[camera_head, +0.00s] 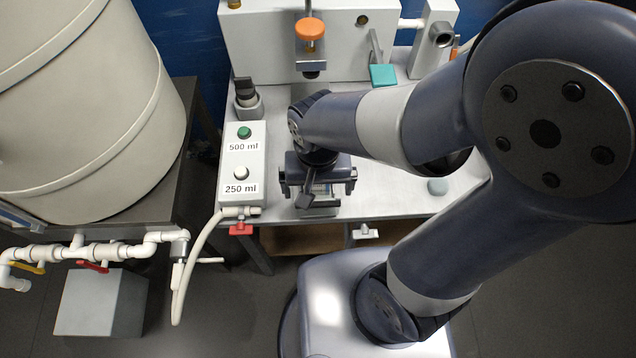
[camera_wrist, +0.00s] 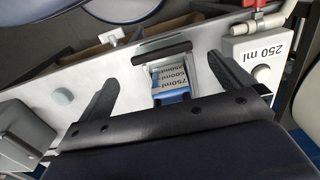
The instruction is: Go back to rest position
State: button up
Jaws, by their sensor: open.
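My gripper (camera_head: 318,188) is above the front part of the bench, right of the button box, and points down. In the wrist view its two dark fingers (camera_wrist: 162,70) stand wide apart with nothing gripped. Between and beyond them is a small container (camera_wrist: 170,78) with white labels marked 750 ml and 500 ml and a blue lower part. The fingers do not touch it in that view. In the head view my gripper mostly hides this container.
The button box (camera_head: 241,165) with 500 ml and 250 ml buttons stands left of my gripper. A white machine (camera_head: 285,45) with an orange knob (camera_head: 311,29) is behind. A large beige tank (camera_head: 90,110) and white pipes (camera_head: 110,250) are at left. A teal square (camera_head: 383,75) lies at the back.

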aim_at(318, 202)
dwell(0.5)
notch_tip(318, 202, down, 11)
jog(key=shift+b, duration=0.95)
jog(key=shift+w, duration=0.45)
